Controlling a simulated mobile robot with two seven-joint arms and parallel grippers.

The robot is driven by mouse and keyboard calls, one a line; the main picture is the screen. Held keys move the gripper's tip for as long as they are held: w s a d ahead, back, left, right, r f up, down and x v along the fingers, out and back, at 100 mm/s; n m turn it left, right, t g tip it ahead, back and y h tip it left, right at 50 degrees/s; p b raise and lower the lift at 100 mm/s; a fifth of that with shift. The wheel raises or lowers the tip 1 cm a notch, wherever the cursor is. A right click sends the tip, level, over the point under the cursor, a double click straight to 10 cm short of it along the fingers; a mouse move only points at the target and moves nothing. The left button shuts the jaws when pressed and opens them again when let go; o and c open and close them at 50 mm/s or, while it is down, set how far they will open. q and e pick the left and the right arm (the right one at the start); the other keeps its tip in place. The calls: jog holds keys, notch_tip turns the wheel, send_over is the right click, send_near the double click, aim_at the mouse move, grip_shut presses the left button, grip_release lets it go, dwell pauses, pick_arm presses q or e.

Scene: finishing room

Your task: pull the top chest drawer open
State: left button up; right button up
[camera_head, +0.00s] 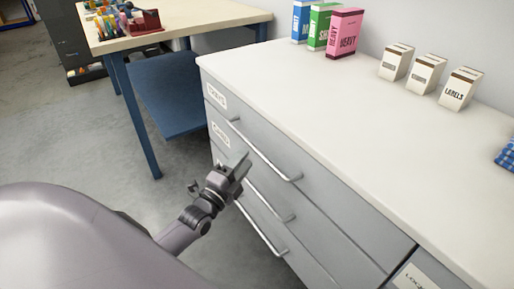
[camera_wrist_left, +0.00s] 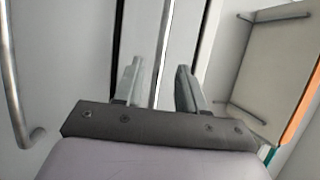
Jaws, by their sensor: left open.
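The white-topped grey chest (camera_head: 330,130) stands at the right in the head view. Its top drawer (camera_head: 300,150) looks shut, with a long metal bar handle (camera_head: 265,152) across its front and a label at its left end. Two more bar handles show below it. My left gripper (camera_head: 243,162) is open in front of the drawer fronts, below the left part of the top handle, and hides part of the middle handle. In the left wrist view a thin bar (camera_wrist_left: 163,50) shows between the open fingers (camera_wrist_left: 158,88); I cannot tell which handle it is. My right gripper is out of view.
Boxes (camera_head: 345,33) and small white cartons (camera_head: 428,73) stand on the chest top. A wooden table (camera_head: 190,20) with blue legs and a lower shelf stands at the back left. The grey floor (camera_head: 80,140) is clear between.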

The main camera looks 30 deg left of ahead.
aim_at(254, 146)
pick_arm(q)
jog(key=shift+w+r+b, duration=0.15)
jog(key=shift+w+r, duration=0.05)
jog(key=shift+w, duration=0.75)
jog(key=shift+w+r+b, duration=0.15)
jog(key=shift+w+b, duration=0.05)
jog(key=shift+w, duration=0.75)
jog(key=shift+w+r+b, duration=0.15)
jog(key=shift+w+r, duration=0.05)
jog(key=shift+w, duration=0.75)
grip_shut()
